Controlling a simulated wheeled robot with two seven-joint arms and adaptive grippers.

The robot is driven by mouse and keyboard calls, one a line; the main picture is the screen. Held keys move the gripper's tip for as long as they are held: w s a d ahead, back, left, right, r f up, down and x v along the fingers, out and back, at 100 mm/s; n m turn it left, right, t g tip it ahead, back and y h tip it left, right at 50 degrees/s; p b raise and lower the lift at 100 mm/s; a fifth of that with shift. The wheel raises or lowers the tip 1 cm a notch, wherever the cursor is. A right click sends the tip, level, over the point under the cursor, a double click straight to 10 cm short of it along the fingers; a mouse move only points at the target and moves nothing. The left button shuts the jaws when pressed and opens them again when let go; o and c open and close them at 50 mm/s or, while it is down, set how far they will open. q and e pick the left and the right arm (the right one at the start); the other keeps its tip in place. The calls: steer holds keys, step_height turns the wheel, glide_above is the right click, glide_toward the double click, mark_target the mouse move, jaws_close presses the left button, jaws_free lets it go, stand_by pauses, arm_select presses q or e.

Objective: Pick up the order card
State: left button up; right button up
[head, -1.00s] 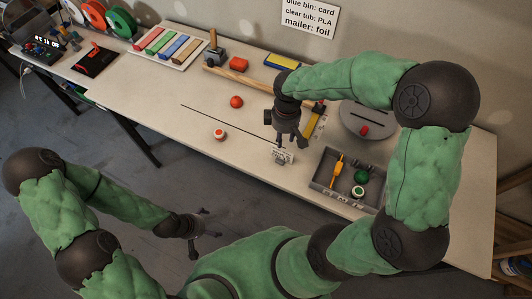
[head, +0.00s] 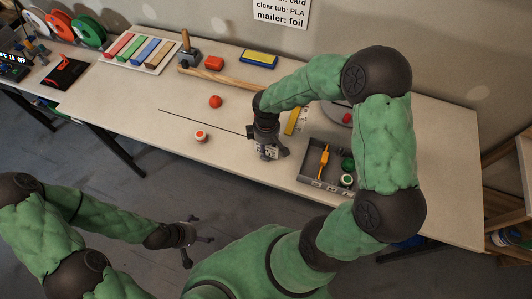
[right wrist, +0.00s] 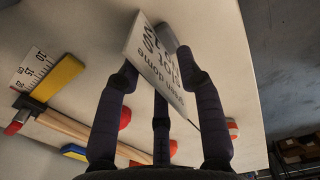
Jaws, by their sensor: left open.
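The order card (head: 266,152), a small white card with dark print, stands near the front edge of the long table. My right gripper (head: 267,148) points down at it, with fingers on either side. In the right wrist view the card (right wrist: 158,68) sits tilted between the dark fingers (right wrist: 157,72), its printed face showing. The fingertips are close to its sides, but I cannot tell whether they press on it. My left gripper (head: 190,236) is open and empty, low in front of the table, away from the card.
A grey tray (head: 307,180) with an orange tool and a green-topped round piece is right of the card. A red ball (head: 215,101) and a red-and-white round piece (head: 201,136) lie left. A wooden bar (head: 215,80) lies behind. Table left of the card is mostly clear.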

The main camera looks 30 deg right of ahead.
steer(key=shift+f, duration=0.35)
steer(key=shift+f, duration=0.3)
stand_by(0.4)
jaws_close()
